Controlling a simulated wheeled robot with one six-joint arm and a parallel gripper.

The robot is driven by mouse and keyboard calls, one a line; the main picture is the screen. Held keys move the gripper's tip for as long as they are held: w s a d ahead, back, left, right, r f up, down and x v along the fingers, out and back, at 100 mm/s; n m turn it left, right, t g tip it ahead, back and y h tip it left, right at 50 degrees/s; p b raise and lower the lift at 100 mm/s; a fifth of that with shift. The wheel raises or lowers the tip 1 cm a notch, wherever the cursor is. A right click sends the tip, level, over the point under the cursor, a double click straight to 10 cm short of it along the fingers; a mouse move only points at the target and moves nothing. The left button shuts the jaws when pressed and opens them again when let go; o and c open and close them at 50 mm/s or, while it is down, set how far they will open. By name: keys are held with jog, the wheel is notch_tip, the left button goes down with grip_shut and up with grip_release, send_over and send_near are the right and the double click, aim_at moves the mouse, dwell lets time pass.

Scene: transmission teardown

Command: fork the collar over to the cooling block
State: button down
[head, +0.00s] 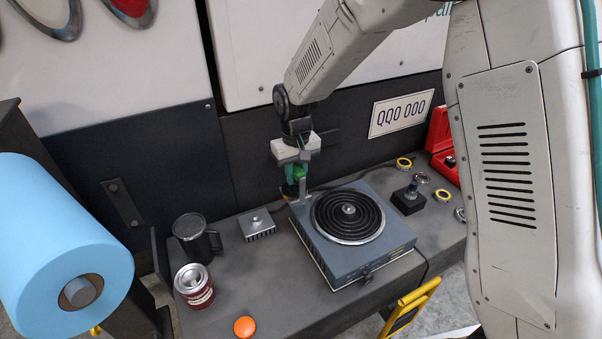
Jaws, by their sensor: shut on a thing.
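My gripper (296,166) points down over the back left corner of the hot plate and is shut on a green-handled tool (298,174), probably the fork. A grey metal part (304,189) shows just below it. A small dark and yellowish round thing (289,190) is close under the gripper; it may be the collar, but I cannot tell whether it rests on the tool. The gripper is to the right of and behind the block.
The blue-grey hot plate (387,247) with a black coil fills the bench middle. A dark mug (192,236) and a red can (194,285) stand left. An orange disc (244,327) lies in front. A black fixture (408,200), several rings and a red case (440,135) are right.

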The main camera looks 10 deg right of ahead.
jog(key=w+a, duration=0.2)
jog(key=a, duration=1)
jog(key=shift+w, duration=0.3)
dwell(1.1)
jog(key=shift+a, duration=0.1)
jog(key=shift+f, duration=0.1)
notch_tip(320, 180, down, 9)
dwell(2.3)
jog(key=shift+f, duration=1.45)
dwell(1.0)
